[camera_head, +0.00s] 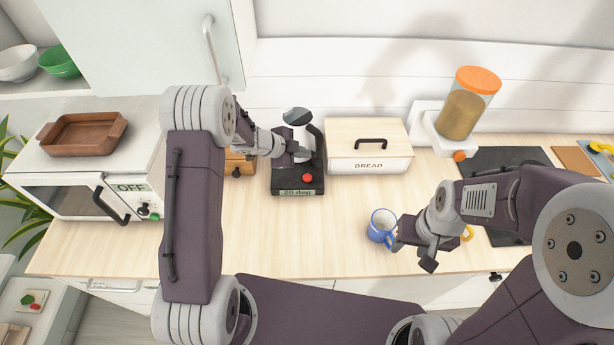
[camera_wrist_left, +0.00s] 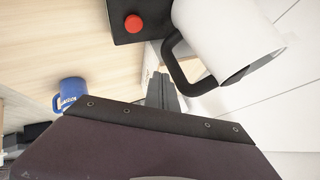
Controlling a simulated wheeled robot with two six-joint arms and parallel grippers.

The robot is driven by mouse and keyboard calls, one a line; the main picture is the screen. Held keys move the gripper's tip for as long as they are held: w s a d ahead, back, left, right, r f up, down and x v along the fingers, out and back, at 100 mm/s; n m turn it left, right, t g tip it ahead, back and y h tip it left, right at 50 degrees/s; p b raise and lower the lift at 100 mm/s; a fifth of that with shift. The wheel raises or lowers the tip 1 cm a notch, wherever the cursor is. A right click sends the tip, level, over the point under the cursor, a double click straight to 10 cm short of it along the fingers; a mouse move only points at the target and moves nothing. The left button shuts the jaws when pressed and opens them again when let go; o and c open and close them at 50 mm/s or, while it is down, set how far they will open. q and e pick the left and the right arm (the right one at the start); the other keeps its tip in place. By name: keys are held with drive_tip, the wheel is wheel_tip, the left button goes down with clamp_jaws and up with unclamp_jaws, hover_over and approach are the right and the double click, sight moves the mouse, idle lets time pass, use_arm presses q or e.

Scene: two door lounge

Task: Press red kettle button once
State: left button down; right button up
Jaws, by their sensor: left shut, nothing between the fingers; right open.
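The kettle stands on its black base (camera_head: 284,183), whose front display reads 20 deg. The red button (camera_head: 307,178) is on top of the base near the front; it also shows in the left wrist view (camera_wrist_left: 133,23). The white kettle (camera_wrist_left: 235,40) with its black handle (camera_wrist_left: 182,75) shows in the wrist view; in the head view my left arm partly covers it. My left gripper (camera_head: 301,155) is shut and empty, beside the kettle and behind the button in the picture, apart from the button. My right gripper (camera_head: 412,256) is open and empty by the blue mug.
A bread box (camera_head: 369,163) stands right of the kettle. A blue mug (camera_head: 379,235) is near the counter's front edge. A microwave (camera_head: 70,200) with a brown tray (camera_head: 83,134) is at left. A jar with an orange lid (camera_head: 478,80) is at right. The counter before the kettle is clear.

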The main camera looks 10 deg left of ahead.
use_arm(q)
wheel_tip(320, 180, down, 4)
drive_tip(key=b, duration=0.4)
drive_tip(key=shift+r, duration=0.25)
drive_tip(key=b, duration=0.4)
hover_over(305, 179)
wheel_tip(305, 179, down, 4)
drive_tip(key=shift+w+f, duration=0.15)
drive_tip(key=shift+f, duration=0.1)
drive_tip(key=shift+f+b, duration=0.3)
drive_tip(key=shift+b, duration=0.1)
drive_tip(key=shift+a+f, duration=0.1)
drive_tip(key=shift+f, duration=0.05)
use_arm(e)
wheel_tip(305, 179, down, 9)
drive_tip(key=shift+d, duration=0.2)
